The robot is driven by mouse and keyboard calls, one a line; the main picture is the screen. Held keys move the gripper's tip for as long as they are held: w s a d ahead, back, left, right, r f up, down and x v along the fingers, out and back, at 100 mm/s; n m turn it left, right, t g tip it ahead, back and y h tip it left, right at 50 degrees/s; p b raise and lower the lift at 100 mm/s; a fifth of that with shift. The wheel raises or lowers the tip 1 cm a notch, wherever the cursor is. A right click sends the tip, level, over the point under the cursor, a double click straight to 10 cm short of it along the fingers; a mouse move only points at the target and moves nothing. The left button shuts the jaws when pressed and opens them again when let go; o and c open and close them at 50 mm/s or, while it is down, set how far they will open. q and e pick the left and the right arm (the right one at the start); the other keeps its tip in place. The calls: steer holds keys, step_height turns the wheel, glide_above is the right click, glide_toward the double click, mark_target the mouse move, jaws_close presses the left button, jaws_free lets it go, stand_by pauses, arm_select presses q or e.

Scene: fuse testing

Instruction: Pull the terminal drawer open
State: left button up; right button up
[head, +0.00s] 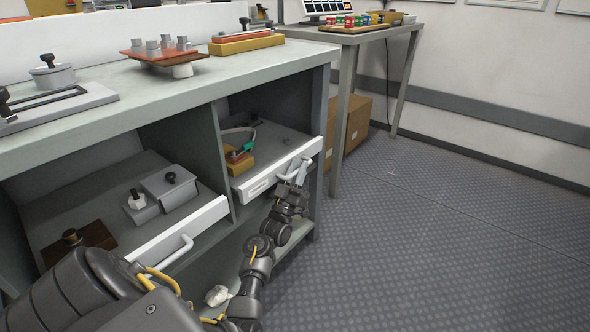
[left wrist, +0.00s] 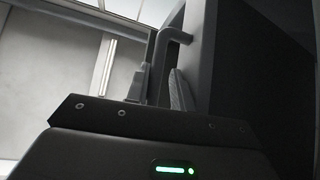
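The right-hand drawer has a white front (head: 262,183) with a pale label and a handle (head: 306,166). It stands out a little from the bench, and an orange block with a green part and a looped cable (head: 239,157) shows inside. I cannot read the label. My left gripper (head: 297,172) is at this handle, its fingers on either side of the bar. In the left wrist view the dark curved handle (left wrist: 172,36) runs down between the close-set fingers, which appear closed on it; the contact is partly hidden. My right gripper is out of view.
The left-hand drawer (head: 150,246) also stands out and holds grey and brown fixtures. The benchtop (head: 250,68) above carries several fixtures. A white crumpled piece (head: 217,295) lies below. A cardboard box (head: 357,125) stands behind. The floor at right is clear.

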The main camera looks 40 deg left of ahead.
arm_select(q)
steer(key=shift+f, duration=0.1)
steer(key=b+v, duration=0.1)
steer(key=v, duration=1.1)
stand_by(0.7)
steer(key=shift+s+d, duration=0.1)
steer(key=shift+s, duration=0.05)
steer(key=shift+f, duration=0.1)
stand_by(0.6)
